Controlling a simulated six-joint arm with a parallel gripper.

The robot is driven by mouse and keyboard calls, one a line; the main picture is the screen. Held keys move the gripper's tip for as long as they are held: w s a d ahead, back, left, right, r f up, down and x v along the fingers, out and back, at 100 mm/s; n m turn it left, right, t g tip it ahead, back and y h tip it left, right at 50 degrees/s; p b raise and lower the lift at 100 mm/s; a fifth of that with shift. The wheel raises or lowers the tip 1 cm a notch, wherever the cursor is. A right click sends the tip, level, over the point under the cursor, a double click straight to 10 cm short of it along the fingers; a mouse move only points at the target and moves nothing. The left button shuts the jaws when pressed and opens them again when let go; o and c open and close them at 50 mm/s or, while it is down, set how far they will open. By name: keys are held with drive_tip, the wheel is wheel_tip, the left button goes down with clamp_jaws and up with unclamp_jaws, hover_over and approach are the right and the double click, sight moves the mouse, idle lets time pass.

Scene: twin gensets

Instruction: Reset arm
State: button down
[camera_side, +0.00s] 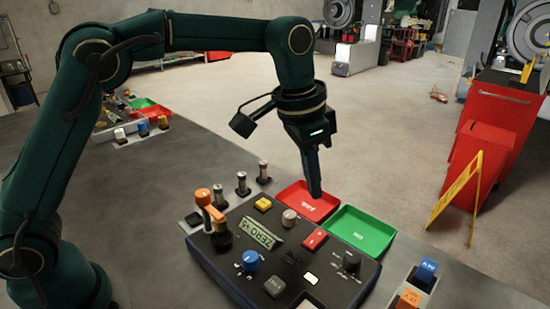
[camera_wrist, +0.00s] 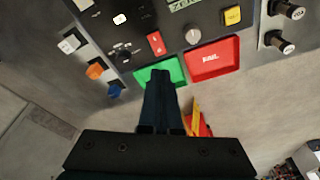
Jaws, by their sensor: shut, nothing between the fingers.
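My gripper (camera_side: 316,193) points downward from my dark green arm, with its fingers shut and empty. In the side view its tips overlap the red tray (camera_side: 296,203), close to the green tray (camera_side: 361,230). In the wrist view the shut fingers (camera_wrist: 161,78) cover part of the green tray (camera_wrist: 174,68), and the red tray (camera_wrist: 213,60) lies right of them. The gap between the tips and the trays cannot be judged exactly. The control panel (camera_side: 228,268) stands nearer the side camera, with a display (camera_side: 264,233), knobs, buttons and a red switch (camera_side: 314,239).
An orange-topped lever (camera_side: 203,197) rises at the panel's left. Several small cylinders (camera_side: 242,183) stand behind it. Blue and orange blocks (camera_side: 426,270) sit at the right. A red cabinet (camera_side: 496,115) and yellow stand (camera_side: 462,187) are on the floor beyond. The left tabletop is mostly clear.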

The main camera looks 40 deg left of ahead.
drive_tip(key=s+a+r+n+t, duration=0.3)
drive_tip(key=s+a+r, duration=0.45)
drive_tip(key=s, duration=0.25)
drive_tip(key=s+a+f+n+y, duration=0.1)
drive_tip(key=s+a+f+n, duration=0.1)
drive_tip(key=s+f, duration=0.5)
drive_tip(key=shift+s+a+n, duration=0.3)
drive_tip(key=shift+s+a, duration=0.05)
drive_tip(key=shift+s, duration=0.75)
